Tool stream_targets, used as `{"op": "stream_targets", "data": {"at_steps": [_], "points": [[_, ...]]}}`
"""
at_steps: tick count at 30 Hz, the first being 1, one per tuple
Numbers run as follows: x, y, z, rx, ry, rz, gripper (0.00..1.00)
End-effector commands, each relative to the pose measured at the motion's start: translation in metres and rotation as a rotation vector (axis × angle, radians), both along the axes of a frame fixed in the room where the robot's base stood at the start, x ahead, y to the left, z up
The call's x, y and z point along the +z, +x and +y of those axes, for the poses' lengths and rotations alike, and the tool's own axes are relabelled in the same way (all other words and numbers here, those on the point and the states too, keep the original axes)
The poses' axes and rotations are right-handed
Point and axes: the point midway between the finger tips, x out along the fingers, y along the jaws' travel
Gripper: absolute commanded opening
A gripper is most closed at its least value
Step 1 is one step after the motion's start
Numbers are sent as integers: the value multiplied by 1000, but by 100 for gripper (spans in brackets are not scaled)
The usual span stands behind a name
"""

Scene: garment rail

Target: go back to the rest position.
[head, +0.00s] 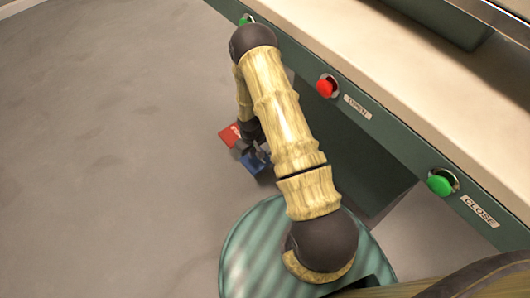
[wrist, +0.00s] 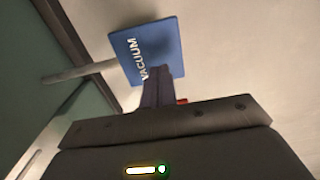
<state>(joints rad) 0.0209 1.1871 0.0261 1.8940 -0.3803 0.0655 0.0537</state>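My arm reaches down over the front of a dark green machine in the head view. My gripper (head: 261,151) is low, close to a blue pedal (head: 253,164). In the wrist view my gripper (wrist: 159,76) has its fingers together, with nothing visible between them. The blue pedal (wrist: 130,47), lettered VACUUM, lies just beyond the fingertips. I cannot tell whether they touch it. A red pedal (head: 229,135) is beside the blue one in the head view, partly hidden by my arm.
The machine front (head: 385,135) carries a red OPEN button (head: 326,87), a green CLOSE button (head: 441,183) and another green button (head: 246,19). A pale padded top (head: 400,75) lies above. A grey rod (wrist: 80,71) joins the blue pedal. The floor (head: 100,150) at left is clear.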

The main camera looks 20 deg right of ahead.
Motion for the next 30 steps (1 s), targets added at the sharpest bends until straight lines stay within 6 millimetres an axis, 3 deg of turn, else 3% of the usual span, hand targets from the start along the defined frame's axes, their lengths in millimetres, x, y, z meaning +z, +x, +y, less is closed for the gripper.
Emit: {"op": "stream_targets", "data": {"at_steps": [11,14,17,20,30], "points": [[0,0,0,-1,0,-1,0],[9,2,0,-4,-2,-5,0],[33,5,-1,-16,-6,-17,0],[71,8,-3,-34,-12,-35,0],[218,-8,-6,-123,-24,-100,0]]}}
